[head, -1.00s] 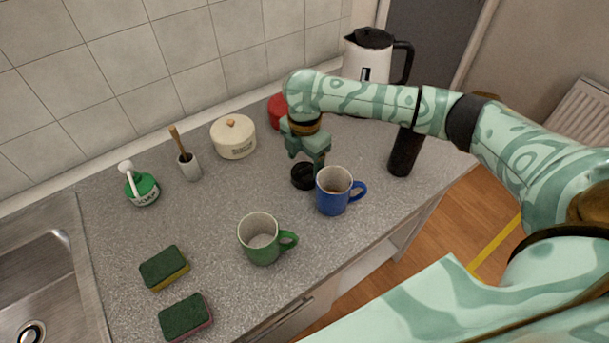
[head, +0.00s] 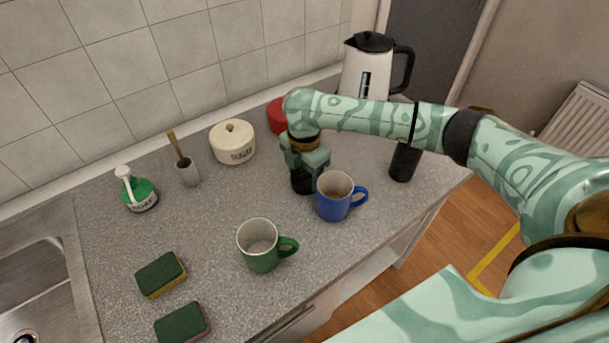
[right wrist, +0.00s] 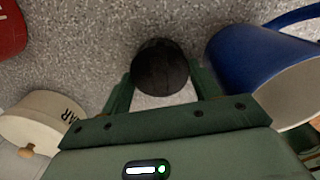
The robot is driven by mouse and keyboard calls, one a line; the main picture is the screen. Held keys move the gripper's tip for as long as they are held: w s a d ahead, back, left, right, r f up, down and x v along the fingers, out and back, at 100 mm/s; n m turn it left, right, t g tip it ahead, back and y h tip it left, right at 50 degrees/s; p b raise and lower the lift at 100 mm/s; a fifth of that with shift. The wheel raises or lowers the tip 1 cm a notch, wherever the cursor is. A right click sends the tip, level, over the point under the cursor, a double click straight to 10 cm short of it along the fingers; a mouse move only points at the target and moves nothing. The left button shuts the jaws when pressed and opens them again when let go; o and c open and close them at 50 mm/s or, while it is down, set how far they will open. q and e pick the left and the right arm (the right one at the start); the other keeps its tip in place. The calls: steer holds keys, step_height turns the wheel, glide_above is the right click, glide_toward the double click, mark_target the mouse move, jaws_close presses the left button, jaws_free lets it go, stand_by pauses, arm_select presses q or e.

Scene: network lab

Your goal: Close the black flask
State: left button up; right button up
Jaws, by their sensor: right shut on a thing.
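The black flask (head: 404,163) stands upright on the counter at the right in the head view. Its top is hidden behind my right arm. A round black lid (head: 301,183) sits at the counter, just left of the blue mug. My right gripper (head: 305,175) is pointed down over the lid and shut on it. The right wrist view shows the lid (right wrist: 160,67) between the two fingers. My left gripper is not in view.
The blue mug (head: 335,203) is close beside my right gripper. A green mug (head: 259,252) stands nearer the front, a sugar pot (head: 232,150) and a red container (head: 276,118) behind. A white kettle (head: 366,75) stands at the back. Sponges lie at the left front.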

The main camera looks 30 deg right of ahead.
mark_target(304, 178)
step_height(304, 178, up, 10)
steer(key=p, duration=0.3)
stand_by(0.3)
steer(key=s+a+r+m+b, duration=0.1)
steer(key=s+r+m, duration=0.1)
steer(key=s+m, duration=0.4)
steer(key=s+a+r+m+b, duration=0.1)
steer(key=s+m, duration=0.6)
steer(key=m, duration=0.8)
steer(key=shift+a+r, duration=0.4)
steer(key=shift+r, duration=0.5)
